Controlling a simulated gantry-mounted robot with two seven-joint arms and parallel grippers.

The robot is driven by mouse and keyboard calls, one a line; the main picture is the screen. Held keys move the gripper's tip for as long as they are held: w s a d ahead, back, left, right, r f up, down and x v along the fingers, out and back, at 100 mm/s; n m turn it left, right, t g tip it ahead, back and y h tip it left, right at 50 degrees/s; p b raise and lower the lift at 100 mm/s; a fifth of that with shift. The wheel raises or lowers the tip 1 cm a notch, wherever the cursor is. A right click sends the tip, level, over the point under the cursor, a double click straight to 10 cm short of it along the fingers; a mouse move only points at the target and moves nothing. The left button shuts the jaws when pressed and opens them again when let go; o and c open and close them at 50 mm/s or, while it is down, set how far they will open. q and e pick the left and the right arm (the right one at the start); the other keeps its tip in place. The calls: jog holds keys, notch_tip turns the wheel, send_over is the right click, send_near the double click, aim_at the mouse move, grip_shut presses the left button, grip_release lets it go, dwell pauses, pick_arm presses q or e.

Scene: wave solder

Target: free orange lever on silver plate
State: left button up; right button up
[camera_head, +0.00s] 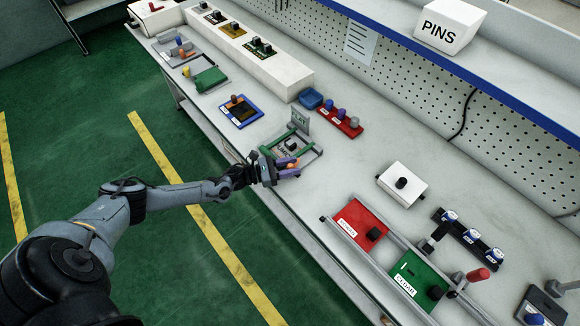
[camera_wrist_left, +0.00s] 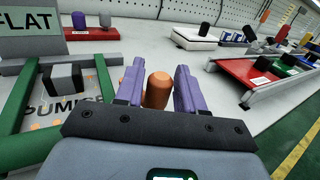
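The orange lever (camera_head: 291,164) stands at the near right edge of the silver plate (camera_head: 311,152), which carries a green frame and an upright FLAT sign (camera_head: 300,117). In the left wrist view the orange lever (camera_wrist_left: 158,90) is a rounded upright peg between the two purple fingers of my left gripper (camera_wrist_left: 158,82). The fingers look parted, one on each side of it, with only slim gaps; firm contact cannot be seen. The lever's foot is hidden by the gripper body. My right gripper is out of view.
A red block (camera_head: 342,122) with several pegs lies behind the plate, beside a blue bin (camera_head: 311,98). A blue-edged tray (camera_head: 241,112) lies to the left. A white box (camera_head: 402,184) and a red and green rail fixture (camera_head: 362,222) stand to the right, with bare bench between.

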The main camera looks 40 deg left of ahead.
pick_arm(q)
jog(key=shift+o, duration=0.8)
jog(key=shift+s, duration=0.1)
jog(key=shift+s+a+f, duration=0.1)
jog(key=shift+s+a, duration=0.15)
jog(key=v, duration=1)
